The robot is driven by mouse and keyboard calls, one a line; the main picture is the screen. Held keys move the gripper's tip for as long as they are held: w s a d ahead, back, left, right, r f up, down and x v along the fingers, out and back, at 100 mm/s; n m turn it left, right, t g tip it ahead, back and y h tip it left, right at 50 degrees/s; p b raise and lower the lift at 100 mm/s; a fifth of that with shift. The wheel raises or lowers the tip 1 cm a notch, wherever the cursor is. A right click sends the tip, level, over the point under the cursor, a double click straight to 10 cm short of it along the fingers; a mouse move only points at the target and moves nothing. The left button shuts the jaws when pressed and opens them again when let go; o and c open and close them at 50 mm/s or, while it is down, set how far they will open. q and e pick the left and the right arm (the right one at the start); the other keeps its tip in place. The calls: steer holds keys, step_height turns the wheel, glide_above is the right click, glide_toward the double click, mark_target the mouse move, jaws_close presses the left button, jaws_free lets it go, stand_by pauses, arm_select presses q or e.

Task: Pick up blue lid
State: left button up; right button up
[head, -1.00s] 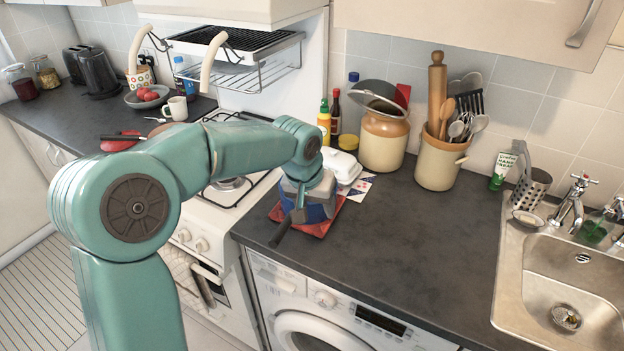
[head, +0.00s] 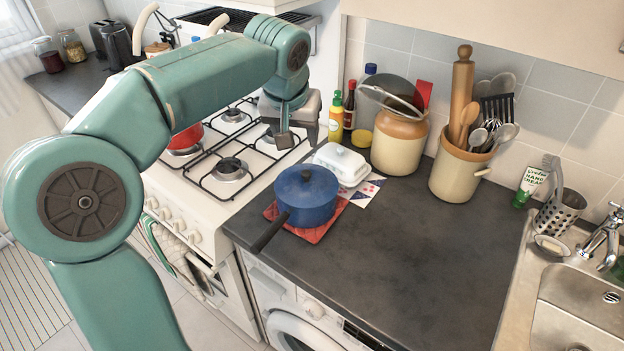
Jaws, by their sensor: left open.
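The blue lid (head: 306,183) sits on a blue saucepan (head: 312,214), with a small dark knob at its centre. The saucepan stands on a red cloth or mat (head: 330,226) on the dark counter, and its black handle points to the lower left. My left gripper (head: 284,138) hangs over the right side of the stove, above and behind the lid, apart from it. It is open, and nothing shows in it. My right gripper is not in view.
A white lidded dish (head: 342,165) stands close behind the saucepan. Behind it are sauce bottles (head: 336,117), a brown-and-cream jar (head: 399,142) and a utensil crock (head: 460,170). The counter (head: 400,250) to the right of the saucepan is clear.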

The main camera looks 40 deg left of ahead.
arm_select(q)
glide_above(306, 173)
steer(key=s, duration=0.3)
steer(key=f, duration=0.6)
steer(key=d+f, duration=0.1)
steer(key=f, duration=0.3)
steer(key=shift+w+p, duration=0.2)
steer(key=shift+p, duration=0.15)
steer(key=shift+w+f, duration=0.15)
steer(key=shift+f, duration=0.35)
steer(key=x, duration=0.2)
steer(key=p+x, duration=0.1)
steer(key=x, duration=0.1)
steer(key=shift+w+a+f+p, duration=0.1)
steer(key=shift+w+f+p, duration=0.15)
steer(key=shift+w+p, duration=0.1)
steer(key=shift+s, duration=0.15)
steer(key=shift+d+r, duration=0.15)
steer(key=shift+d, duration=0.05)
steer(key=shift+c, duration=1)
jaws_close()
